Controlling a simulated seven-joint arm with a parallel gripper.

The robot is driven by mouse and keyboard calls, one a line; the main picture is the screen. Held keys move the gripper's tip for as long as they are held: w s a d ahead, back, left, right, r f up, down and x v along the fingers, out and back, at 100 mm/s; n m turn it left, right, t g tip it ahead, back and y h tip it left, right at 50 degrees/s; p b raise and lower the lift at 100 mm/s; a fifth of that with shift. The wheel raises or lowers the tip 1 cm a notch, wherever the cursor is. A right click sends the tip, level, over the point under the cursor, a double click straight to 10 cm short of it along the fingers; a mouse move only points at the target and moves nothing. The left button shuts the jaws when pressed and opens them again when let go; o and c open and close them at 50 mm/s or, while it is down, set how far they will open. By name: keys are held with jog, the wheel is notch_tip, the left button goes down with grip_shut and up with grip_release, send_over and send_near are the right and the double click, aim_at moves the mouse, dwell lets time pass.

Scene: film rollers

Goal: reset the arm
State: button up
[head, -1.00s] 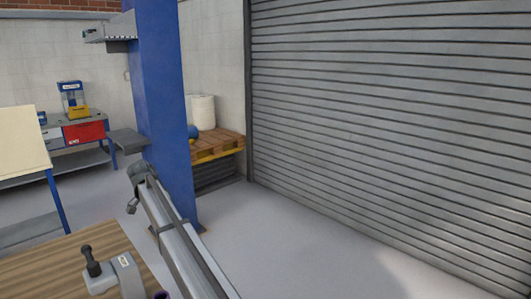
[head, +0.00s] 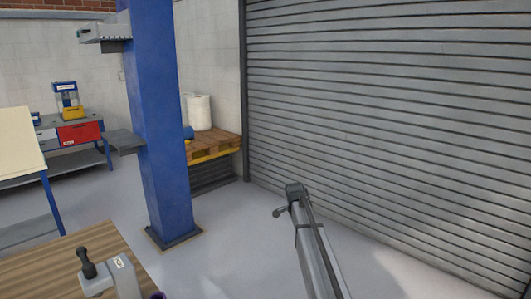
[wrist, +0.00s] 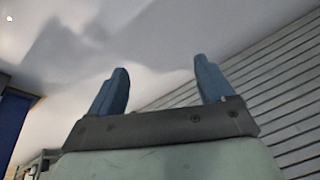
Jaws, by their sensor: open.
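My gripper (wrist: 161,66) shows in the wrist view with its two blue fingers spread wide apart. Nothing is between the fingers, and they touch nothing that I can see. Beyond them are a plain grey surface with soft shadows and the ribbed shutter on the right. In the head view my grey arm rises from the bottom edge, right of the blue pillar and in front of the shutter. I cannot make out the fingers there.
A wooden table (head: 50,275) with a grey clamp-like device (head: 108,274) is at the lower left. A blue pillar (head: 160,130) stands left of my arm. A roller shutter (head: 390,120) fills the right. A wooden pallet (head: 215,146) lies behind the pillar. Floor between is clear.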

jog(key=s+d+f+m, duration=0.2)
jog(key=d, duration=0.7)
jog(key=s+d+f+m, duration=0.1)
jog(key=d+f, duration=0.1)
jog(key=d, duration=0.8)
jog(key=s+d+f+m, duration=0.2)
jog(key=s+d+f, duration=0.35)
jog(key=d, duration=0.45)
jog(key=s+d+f+m, duration=0.2)
jog(key=s+d+f, duration=0.2)
jog(key=s+d, duration=0.45)
jog(key=s+a+f+n+g+y, duration=0.3)
jog(key=s+a+f+n, duration=0.7)
jog(key=s+a+f, duration=1.25)
jog(key=s+a+f+n+g, duration=0.2)
jog(key=s+a+n, duration=0.1)
jog(key=s, duration=0.7)
jog(key=s+a+f+n+g, duration=0.2)
jog(key=s+a+n, duration=0.2)
jog(key=s, duration=0.7)
jog(key=s+a+f+n+g+h, duration=0.1)
jog(key=s+a, duration=0.4)
jog(key=s, duration=0.5)
jog(key=n+g, duration=0.1)
jog(key=n, duration=0.1)
jog(key=shift+s+a+f+n+g, duration=0.15)
jog(key=shift+f+n+g, duration=0.25)
